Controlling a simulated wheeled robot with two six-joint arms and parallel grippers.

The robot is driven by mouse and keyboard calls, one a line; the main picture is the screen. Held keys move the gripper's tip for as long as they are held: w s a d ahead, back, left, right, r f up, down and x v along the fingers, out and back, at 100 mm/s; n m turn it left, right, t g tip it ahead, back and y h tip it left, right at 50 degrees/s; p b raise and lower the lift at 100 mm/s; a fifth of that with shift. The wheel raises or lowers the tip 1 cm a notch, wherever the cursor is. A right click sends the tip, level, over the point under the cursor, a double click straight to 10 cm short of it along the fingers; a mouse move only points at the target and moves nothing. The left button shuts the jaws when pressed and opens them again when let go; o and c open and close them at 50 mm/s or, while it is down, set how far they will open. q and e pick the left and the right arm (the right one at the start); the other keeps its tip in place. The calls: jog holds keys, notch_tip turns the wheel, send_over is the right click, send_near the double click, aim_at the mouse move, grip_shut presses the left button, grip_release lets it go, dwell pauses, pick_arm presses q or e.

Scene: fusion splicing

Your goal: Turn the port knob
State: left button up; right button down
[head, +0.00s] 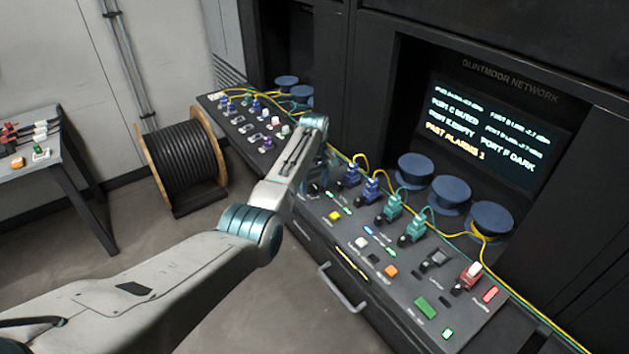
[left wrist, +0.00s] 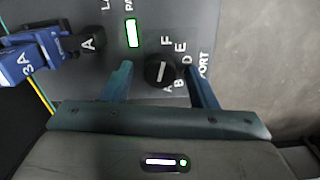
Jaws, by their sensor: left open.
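The port knob (left wrist: 160,72) is a round black dial with a white pointer line, on the grey panel in the left wrist view. The letters A, B, D, E and F and the word PORT (left wrist: 204,65) stand around its right side; C is not visible there. The pointer line is close to upright in the picture, and I cannot tell which end marks the letter. My left gripper (left wrist: 157,66) is open, with one blue finger on each side of the knob and visible gaps between. In the head view my left arm hides the knob. My right gripper is not in view.
A blue plug (left wrist: 33,57) marked 3A is left of the knob in the wrist view. A screen (head: 490,130) shows port states. A cable reel (head: 185,165) stands on the floor.

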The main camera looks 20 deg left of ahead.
pick_arm(q)
jog(key=shift+c, duration=1.1)
jog(key=c, duration=0.8)
jog(key=shift+o, duration=0.2)
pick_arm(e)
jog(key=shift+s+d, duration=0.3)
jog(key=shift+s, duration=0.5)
